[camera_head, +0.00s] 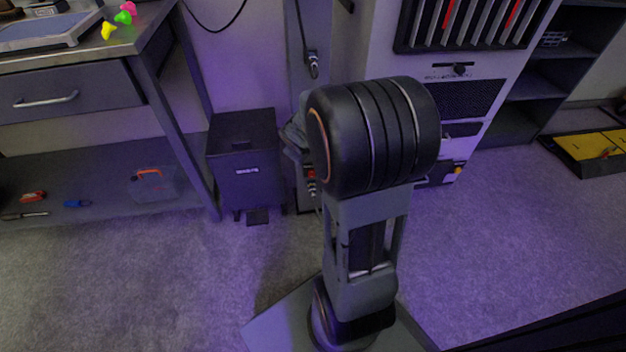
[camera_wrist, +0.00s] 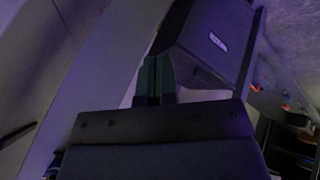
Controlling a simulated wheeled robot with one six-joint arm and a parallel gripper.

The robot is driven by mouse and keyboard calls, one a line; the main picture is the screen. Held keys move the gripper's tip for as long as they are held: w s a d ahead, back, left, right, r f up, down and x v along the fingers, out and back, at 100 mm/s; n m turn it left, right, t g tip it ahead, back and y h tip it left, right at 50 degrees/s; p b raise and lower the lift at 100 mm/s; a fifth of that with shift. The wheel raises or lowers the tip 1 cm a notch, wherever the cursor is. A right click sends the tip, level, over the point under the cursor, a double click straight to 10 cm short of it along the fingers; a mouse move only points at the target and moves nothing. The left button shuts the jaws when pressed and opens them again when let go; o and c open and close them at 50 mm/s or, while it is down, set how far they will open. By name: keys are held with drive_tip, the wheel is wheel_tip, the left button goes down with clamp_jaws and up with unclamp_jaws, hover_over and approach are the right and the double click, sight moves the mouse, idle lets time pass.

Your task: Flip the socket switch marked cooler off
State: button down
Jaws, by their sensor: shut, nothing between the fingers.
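A grey upright column (camera_head: 307,30) stands by the wall behind my arm. A plug with a cable (camera_head: 313,64) is on its upper part. Lower on it, small red parts (camera_head: 311,175) show beside my arm, perhaps sockets or switches; they are too small to tell. I can read no "cooler" mark, and my arm hides part of the column. In the wrist view my gripper (camera_wrist: 158,62) is shut and empty, its dark green fingers together. They point toward the dark bin (camera_wrist: 208,42), and I cannot tell how far apart they are. No switch shows clearly there.
The dark bin (camera_head: 244,160) stands left of the column, next to a workbench (camera_head: 70,90) with a lower shelf. A grey cabinet with slots (camera_head: 470,75) stands on the right, with a dark shelf unit (camera_head: 535,85) beyond.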

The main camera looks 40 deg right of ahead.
drive_tip(key=w+d+f+n, duration=0.2)
drive_tip(key=d+f, duration=0.2)
drive_tip(key=d, duration=0.1)
drive_tip(key=n+t+y, duration=0.2)
drive_tip(key=n+y, duration=0.4)
approach(312, 174)
drive_tip(key=s+a, duration=0.3)
drive_tip(key=s, duration=0.3)
drive_tip(key=shift+w+f, duration=0.2)
drive_tip(key=shift+f, duration=0.15)
drive_tip(key=shift+w+d+f+b, duration=0.1)
drive_tip(key=shift+w+f+b, duration=0.85)
drive_tip(key=shift+w+f, duration=0.55)
drive_tip(key=shift+w+d+f+b, duration=0.1)
drive_tip(key=shift+w+f+b, duration=1)
drive_tip(key=shift+w, duration=0.55)
drive_tip(key=shift+w+f+b, duration=0.8)
drive_tip(key=shift+w+f, duration=0.6)
drive_tip(key=shift+w, duration=0.2)
drive_tip(key=shift+w+r+p, duration=0.1)
drive_tip(key=shift+p, duration=0.25)
